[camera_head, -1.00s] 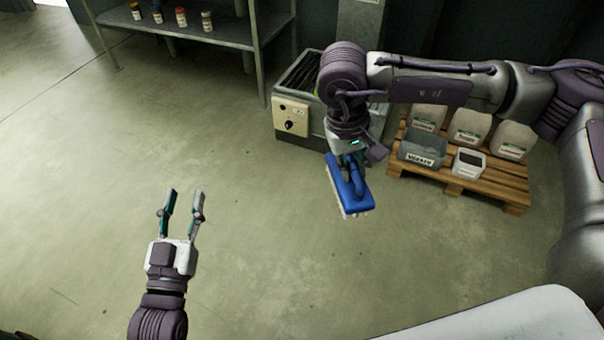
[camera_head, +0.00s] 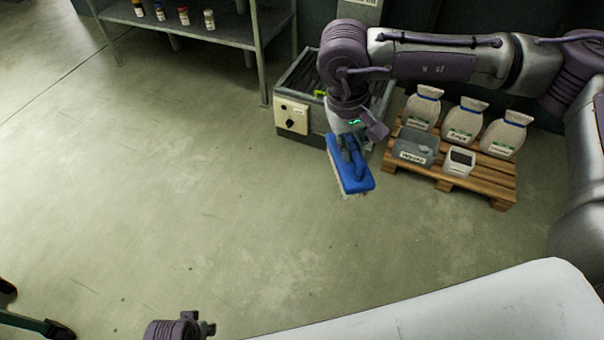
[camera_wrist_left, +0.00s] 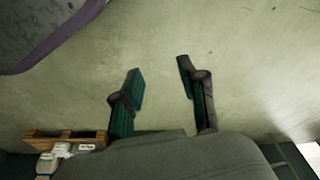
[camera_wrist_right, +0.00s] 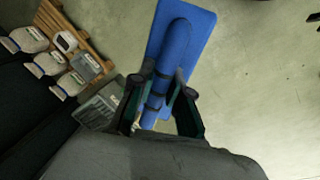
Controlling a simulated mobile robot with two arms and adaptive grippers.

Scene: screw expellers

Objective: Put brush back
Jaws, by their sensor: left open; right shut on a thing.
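The blue brush (camera_head: 350,178) has a flat blue block with pale bristles underneath and a blue handle. My right gripper (camera_head: 349,146) is shut on its handle and holds it in front of the grey machine. In the right wrist view the brush (camera_wrist_right: 178,45) points away from the fingers, over the floor. My left gripper (camera_wrist_left: 160,70) is open and empty, with bare floor beyond its fingers in the left wrist view. In the head view only parts of the left arm show at the bottom edge.
A grey machine (camera_head: 292,116) with a control panel stands behind the brush, partly hidden by my right arm. A wooden pallet (camera_head: 472,182) at right carries sacks, a grey bin and a white container. A metal shelf (camera_head: 232,33) with small bottles stands back left. The floor between is clear.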

